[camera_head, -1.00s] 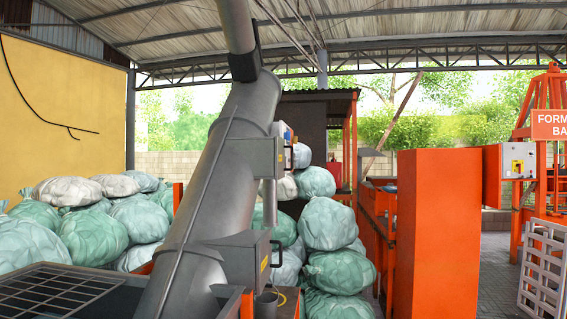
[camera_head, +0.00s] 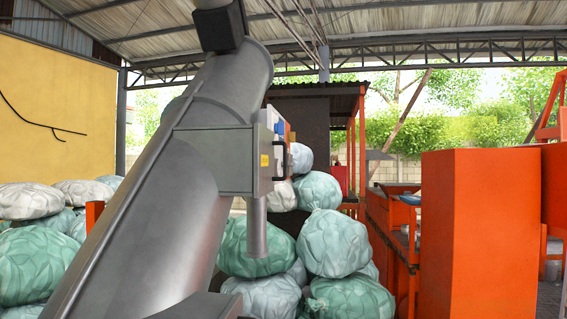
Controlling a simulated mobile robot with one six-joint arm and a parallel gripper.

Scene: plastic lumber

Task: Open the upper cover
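A large grey inclined tube (camera_head: 150,220) rises from lower left to the top. An upper grey box (camera_head: 214,158) is fixed to its upper right side. The box's right face, seen at a steep angle, has a small yellow label (camera_head: 264,160) and a dark handle (camera_head: 279,160); this face looks like the upper cover and appears shut. A lower grey box (camera_head: 205,307) is cut off by the bottom edge. My gripper is not in view.
Green and white sacks (camera_head: 333,243) are piled behind the tube, with more (camera_head: 30,265) at left. A tall orange cabinet (camera_head: 480,235) stands at right. A short grey pipe (camera_head: 257,226) hangs below the upper box. Floor in front is out of view.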

